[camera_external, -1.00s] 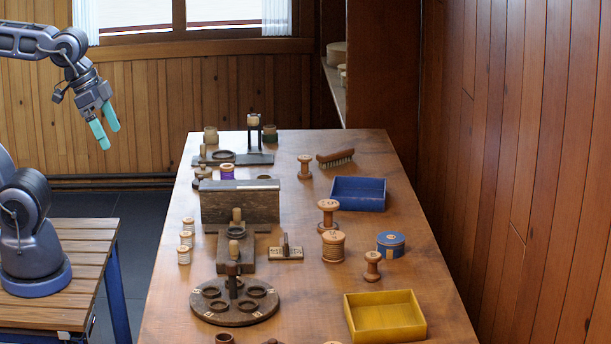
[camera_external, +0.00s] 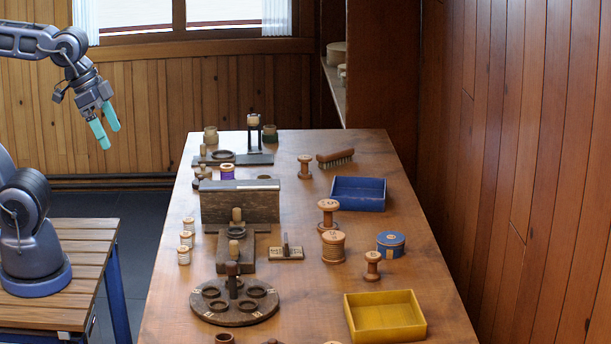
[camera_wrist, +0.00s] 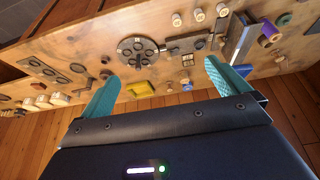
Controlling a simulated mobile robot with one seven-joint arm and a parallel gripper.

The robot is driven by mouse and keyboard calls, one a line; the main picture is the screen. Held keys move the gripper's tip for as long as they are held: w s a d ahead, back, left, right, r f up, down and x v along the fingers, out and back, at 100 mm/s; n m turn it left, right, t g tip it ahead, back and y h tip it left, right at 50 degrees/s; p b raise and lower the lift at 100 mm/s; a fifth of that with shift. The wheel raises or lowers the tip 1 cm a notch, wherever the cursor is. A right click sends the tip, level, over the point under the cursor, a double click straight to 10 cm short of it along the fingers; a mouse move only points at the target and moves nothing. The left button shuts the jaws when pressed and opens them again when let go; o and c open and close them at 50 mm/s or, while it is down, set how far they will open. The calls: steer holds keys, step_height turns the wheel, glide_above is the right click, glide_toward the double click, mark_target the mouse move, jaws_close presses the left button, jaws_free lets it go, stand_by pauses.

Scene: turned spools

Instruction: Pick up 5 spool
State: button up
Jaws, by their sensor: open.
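My gripper (camera_external: 110,139) has two teal fingers, spread apart and empty, in the air left of the table. The wrist view shows the same open gripper (camera_wrist: 160,76) with nothing between its fingers. Wooden spools stand right of centre on the table: one at the back (camera_external: 305,167), a taller one with dark marks on its top (camera_external: 328,206), a wide wound one (camera_external: 333,247) and a small one (camera_external: 372,266). Several pale spools (camera_external: 186,239) line the left edge. A purple-wound spool (camera_external: 227,172) stands behind the wooden block. I cannot read a 5 on any spool.
A round holder with rings (camera_external: 235,308) and an upright wooden block (camera_external: 240,206) stand on the table (camera_external: 290,295).

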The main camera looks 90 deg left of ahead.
steer(key=c, duration=0.6)
steer(key=shift+o, duration=0.2)
steer(key=m+h, duration=0.2)
steer(key=m, duration=0.4)
glide_above(331, 226)
steer(key=s+a, duration=0.3)
steer(key=s, duration=0.1)
step_height(331, 226, down, 23)
steer(key=shift+g, duration=0.4)
steer(key=shift+w+d+x, duration=0.1)
steer(key=shift+d+x, duration=0.05)
steer(key=shift+x, duration=2.6)
steer(key=shift+w+d+x, duration=0.1)
steer(key=shift+w+x, duration=0.05)
steer(key=shift+x, duration=2.55)
